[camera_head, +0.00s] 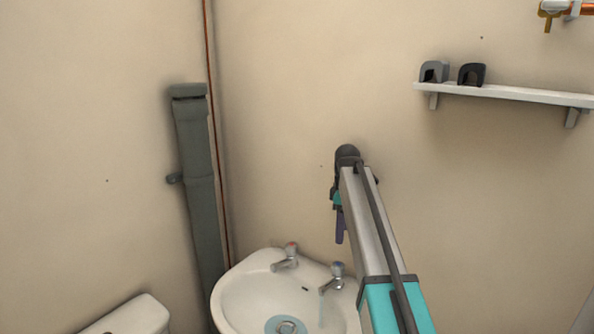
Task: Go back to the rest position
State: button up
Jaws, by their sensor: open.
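My arm reaches up from the lower right toward the back wall in the camera_head view. My gripper (339,226) hangs down from its far end, above the back edge of the basin and near the taps in the picture. It is seen nearly edge-on, small and partly hidden by the arm link. The jaws are open, and I see nothing held in them.
A white basin (242,290) has a left tap (286,256) and a right tap (335,277); a thin bluish stream falls below the right one. A grey pipe (196,150) stands left. A shelf (510,94) holds a grey clip (434,71) and a black clip (472,74).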

notch_tip(320, 180, up, 7)
jog(key=p, duration=0.6)
jog(key=shift+p, duration=0.3)
jog(key=shift+r+p, duration=0.5)
jog(key=shift+r, duration=0.15)
jog(key=shift+f, duration=0.1)
